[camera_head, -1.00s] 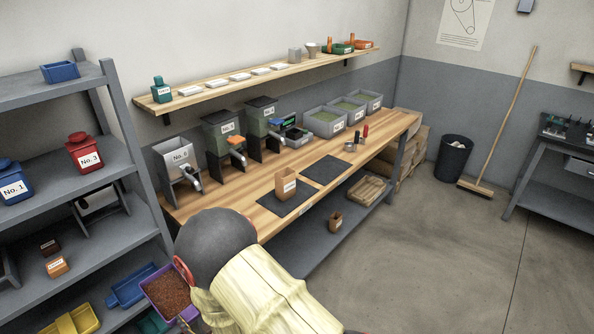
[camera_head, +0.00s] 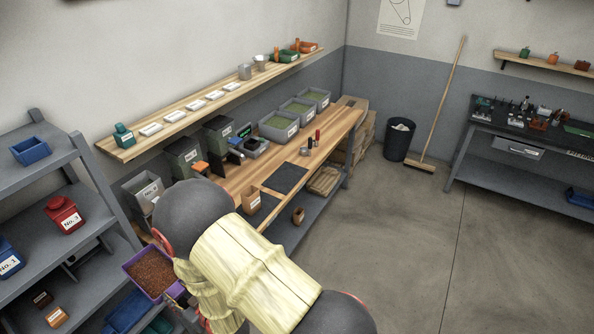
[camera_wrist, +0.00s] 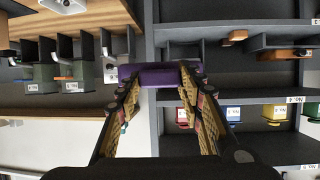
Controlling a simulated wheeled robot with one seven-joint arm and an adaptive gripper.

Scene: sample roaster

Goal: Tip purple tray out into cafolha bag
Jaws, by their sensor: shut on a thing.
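The purple tray (camera_head: 129,267), filled with brown beans, is held level in front of the left shelving. My gripper (camera_wrist: 160,80) is shut on its edge; the tray (camera_wrist: 160,70) shows as a purple band between the fingertips in the wrist view. In the head view my own arm hides most of the gripper. A tan labelled bag (camera_head: 251,201) stands upright on the wooden bench, right of the tray and apart from it. Its label is too small to read, so I cannot tell for sure that it is the cafolha bag.
A smaller tan container (camera_head: 298,215) sits on the bench's lower shelf. Grey hoppers (camera_head: 184,157) line the bench's back, and a dark mat (camera_head: 285,178) lies right of the bag. Grey shelving (camera_head: 75,185) stands close on the left.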

